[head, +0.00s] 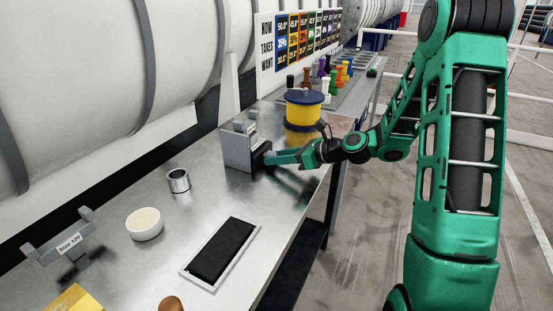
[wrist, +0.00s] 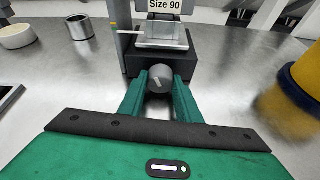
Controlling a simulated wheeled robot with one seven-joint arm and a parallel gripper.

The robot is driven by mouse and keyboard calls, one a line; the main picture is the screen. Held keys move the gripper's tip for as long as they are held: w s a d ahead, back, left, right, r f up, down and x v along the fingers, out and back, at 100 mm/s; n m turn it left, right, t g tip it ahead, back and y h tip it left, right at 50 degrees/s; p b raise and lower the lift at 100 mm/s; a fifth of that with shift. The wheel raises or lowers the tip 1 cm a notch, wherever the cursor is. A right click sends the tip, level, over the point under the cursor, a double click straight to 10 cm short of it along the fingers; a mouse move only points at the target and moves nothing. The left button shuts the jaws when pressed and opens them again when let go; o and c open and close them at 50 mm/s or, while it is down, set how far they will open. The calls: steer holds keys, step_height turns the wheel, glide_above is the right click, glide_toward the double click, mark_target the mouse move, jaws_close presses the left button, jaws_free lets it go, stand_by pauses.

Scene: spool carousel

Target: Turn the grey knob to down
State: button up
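The grey knob (wrist: 160,79) is on the front of a dark box (wrist: 128,64) below a "Size 90" sign (wrist: 165,5) in the wrist view. A short light mark shows on its face, nearly upright; its exact direction is hard to tell. My gripper (wrist: 160,88) has one green finger on each side of the knob, and both seem to touch it. In the head view my gripper (head: 270,159) reaches the box front from the right, and the knob is hidden there. The grey unit (head: 237,150) stands on the metal bench.
A yellow spool with blue rims (head: 304,112) stands close behind my gripper; it is at the right in the wrist view (wrist: 290,95). A metal cup (head: 178,181), a cream bowl (head: 144,224) and a black pad in a white frame (head: 222,250) lie nearer on the bench.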

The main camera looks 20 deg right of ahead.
steer(key=c, duration=0.3)
steer(key=shift+n+t+h, duration=0.6)
steer(key=shift+n, duration=0.5)
steer(key=shift+c, duration=0.2)
steer(key=o, duration=1.1)
steer(key=shift+c, duration=0.2)
steer(key=shift+s, duration=0.1)
steer(key=v, duration=1)
steer(key=shift+s+d+r, duration=0.1)
steer(key=shift+s+d, duration=0.05)
steer(key=shift+s, duration=0.05)
